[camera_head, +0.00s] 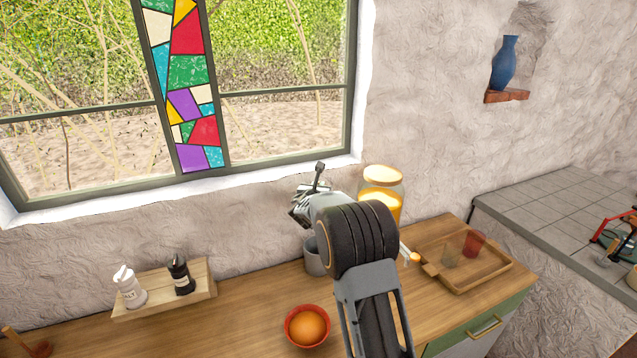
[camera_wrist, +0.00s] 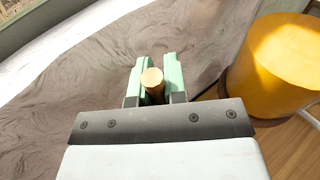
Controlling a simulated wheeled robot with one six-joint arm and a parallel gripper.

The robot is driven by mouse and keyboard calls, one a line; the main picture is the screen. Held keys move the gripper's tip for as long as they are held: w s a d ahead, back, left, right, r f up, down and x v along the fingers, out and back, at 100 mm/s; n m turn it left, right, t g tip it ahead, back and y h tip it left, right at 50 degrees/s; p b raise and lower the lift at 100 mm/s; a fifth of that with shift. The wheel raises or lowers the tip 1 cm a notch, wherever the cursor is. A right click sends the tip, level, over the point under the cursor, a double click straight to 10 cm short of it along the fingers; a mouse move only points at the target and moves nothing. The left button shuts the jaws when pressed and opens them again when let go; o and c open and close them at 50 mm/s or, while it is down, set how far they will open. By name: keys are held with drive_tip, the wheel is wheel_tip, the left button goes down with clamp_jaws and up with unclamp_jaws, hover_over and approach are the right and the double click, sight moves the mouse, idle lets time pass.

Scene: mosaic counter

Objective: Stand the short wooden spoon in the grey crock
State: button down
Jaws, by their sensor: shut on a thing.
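My gripper (camera_head: 303,205) is raised above the counter near the back wall. In the wrist view, its green fingers (camera_wrist: 153,82) are shut on a round-ended wooden piece, which I take to be the short wooden spoon (camera_wrist: 152,79). Only its end shows there; the rest is hidden, and I cannot make the spoon out in the head view. The grey crock (camera_head: 313,260) stands on the counter below my gripper, partly hidden behind my arm. The crock does not show in the wrist view.
A yellow-filled jar (camera_head: 382,190) stands right of my gripper, close to the wall. A wooden tray (camera_head: 490,276) with two cups is farther right. A red bowl (camera_head: 292,338) with an orange ball is in front. Two bottles stand on a wooden stand (camera_head: 205,290) at left.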

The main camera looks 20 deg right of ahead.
wheel_tip(320, 180, down, 10)
drive_tip(key=b, duration=0.9)
drive_tip(key=shift+f, duration=0.15)
idle(0.4)
drive_tip(key=c, duration=1.1)
unclamp_jaws()
drive_tip(key=shift+a, duration=0.1)
drive_tip(key=b+v, duration=0.3)
drive_tip(key=v, duration=1)
drive_tip(key=shift+s+a+b, duration=0.2)
drive_tip(key=shift+s+b, duration=0.1)
